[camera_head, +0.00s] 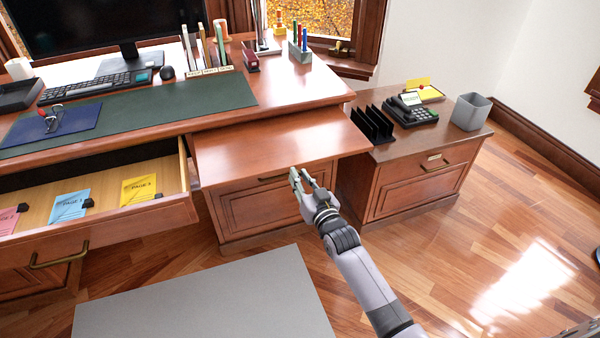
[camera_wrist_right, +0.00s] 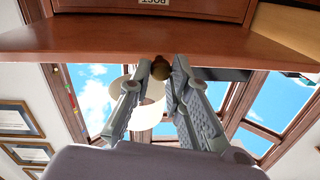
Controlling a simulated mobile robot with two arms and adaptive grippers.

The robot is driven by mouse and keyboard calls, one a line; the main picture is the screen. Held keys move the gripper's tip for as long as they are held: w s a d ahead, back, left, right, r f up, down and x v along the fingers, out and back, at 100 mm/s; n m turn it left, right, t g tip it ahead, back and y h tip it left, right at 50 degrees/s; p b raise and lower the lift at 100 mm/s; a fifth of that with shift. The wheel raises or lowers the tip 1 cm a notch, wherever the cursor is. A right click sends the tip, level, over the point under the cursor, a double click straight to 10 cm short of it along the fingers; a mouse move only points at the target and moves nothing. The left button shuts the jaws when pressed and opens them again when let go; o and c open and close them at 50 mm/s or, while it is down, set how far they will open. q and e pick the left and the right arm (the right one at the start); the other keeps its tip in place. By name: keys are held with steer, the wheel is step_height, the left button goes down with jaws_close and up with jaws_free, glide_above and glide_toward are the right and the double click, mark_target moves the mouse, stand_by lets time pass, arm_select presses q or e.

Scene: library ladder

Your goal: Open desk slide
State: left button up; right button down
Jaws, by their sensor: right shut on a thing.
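The desk slide (camera_head: 275,147) is a flat reddish-brown board that sticks out from the right part of the desk, above a closed cabinet front. My right gripper (camera_head: 308,178) is at the slide's front edge. In the right wrist view, the slide (camera_wrist_right: 220,42) spans the top, and a small round brass knob (camera_wrist_right: 160,67) sits at its edge. The right gripper's two fingers (camera_wrist_right: 156,85) are shut on this knob from both sides. The fingertips partly cover the knob, and the head view does not show it clearly. My left gripper is out of view.
An open drawer (camera_head: 160,215) with coloured page sheets juts out at left, beside the slide. A low cabinet (camera_head: 420,185) with a black file rack (camera_head: 373,124), a phone (camera_head: 415,112) and a grey bin (camera_head: 470,111) stands at right. Wood floor (camera_head: 480,250) is clear at right.

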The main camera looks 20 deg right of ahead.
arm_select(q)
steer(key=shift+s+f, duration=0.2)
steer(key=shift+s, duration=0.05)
arm_select(e)
steer(key=shift+s, duration=0.2)
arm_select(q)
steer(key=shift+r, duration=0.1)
arm_select(e)
steer(key=c, duration=1.5)
jaws_free()
steer(key=s, duration=0.8)
steer(key=s+d, duration=0.1)
steer(key=s, duration=0.3)
steer(key=shift+d, duration=0.1)
